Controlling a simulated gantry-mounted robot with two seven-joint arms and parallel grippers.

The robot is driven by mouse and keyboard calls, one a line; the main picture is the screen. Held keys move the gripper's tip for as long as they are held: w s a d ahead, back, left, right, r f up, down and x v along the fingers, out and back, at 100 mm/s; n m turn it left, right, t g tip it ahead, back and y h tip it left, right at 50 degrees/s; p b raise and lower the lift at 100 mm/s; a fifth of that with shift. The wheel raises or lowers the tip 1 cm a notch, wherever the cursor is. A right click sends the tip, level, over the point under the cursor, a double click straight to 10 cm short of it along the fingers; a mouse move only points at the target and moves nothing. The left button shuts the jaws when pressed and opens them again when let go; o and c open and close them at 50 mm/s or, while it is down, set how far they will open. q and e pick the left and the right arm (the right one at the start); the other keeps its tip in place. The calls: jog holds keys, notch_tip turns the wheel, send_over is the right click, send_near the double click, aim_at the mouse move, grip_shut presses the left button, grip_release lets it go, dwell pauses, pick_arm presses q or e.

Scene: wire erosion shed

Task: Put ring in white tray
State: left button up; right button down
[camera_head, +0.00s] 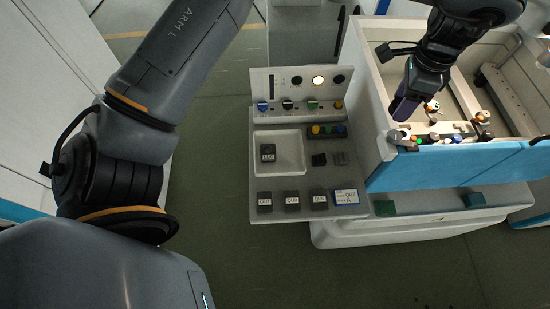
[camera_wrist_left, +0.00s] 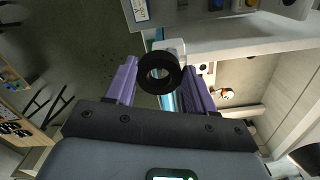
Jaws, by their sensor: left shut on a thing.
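My left gripper (camera_head: 404,107) hangs over the near left corner of the open machine tank at the right of the head view. In the left wrist view its two purple fingers are closed on the sides of a black ring (camera_wrist_left: 143,75), whose hole faces the camera. I cannot make out the ring in the head view. The white tray (camera_head: 292,171) is a shallow square on the grey panel, left of the gripper and apart from it. A dark block (camera_head: 268,152) lies inside the tray. My right gripper is not in view.
The grey panel (camera_head: 235,190) carries dark labelled blocks along its front and knobs at its back. The tank's blue front wall (camera_head: 440,166) stands beside it. Small coloured parts (camera_head: 433,138) line the tank's near ledge. Open floor lies left of the panel.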

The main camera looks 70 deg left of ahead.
pick_arm(q)
jog(key=w+a+f+m+b, duration=0.1)
jog(key=a+f+m, duration=0.1)
jog(key=a+f, duration=0.45)
jog(key=w+a+f+m+b, duration=0.1)
jog(key=a+f+m+b, duration=0.15)
jog(key=f, duration=0.75)
jog(key=s+a+f, duration=0.1)
jog(key=a+f, duration=0.3)
jog(key=s+a+f+m+b, duration=0.1)
jog(key=s+a+f, duration=0.1)
jog(key=a+f, duration=0.2)
jog(key=s+a+f+m, duration=0.1)
jog(key=a+f, duration=0.3)
jog(key=shift+s+a+f+m+b, duration=0.25)
jog(key=shift+s+a+f+b, duration=0.05)
jog(key=shift+s+f+b, duration=0.1)
jog(key=b, duration=0.3)
send_over(289, 142)
jog(key=w, duration=0.1)
notch_tip(289, 142, down, 6)
jog(key=shift+w+d+r, duration=0.1)
jog(key=shift+s+f, duration=0.45)
jog(key=shift+s, duration=0.15)
jog(key=shift+f, duration=2)
jog(key=o, duration=0.8)
jog(key=shift+f, duration=0.15)
jog(key=shift+o, duration=0.8)
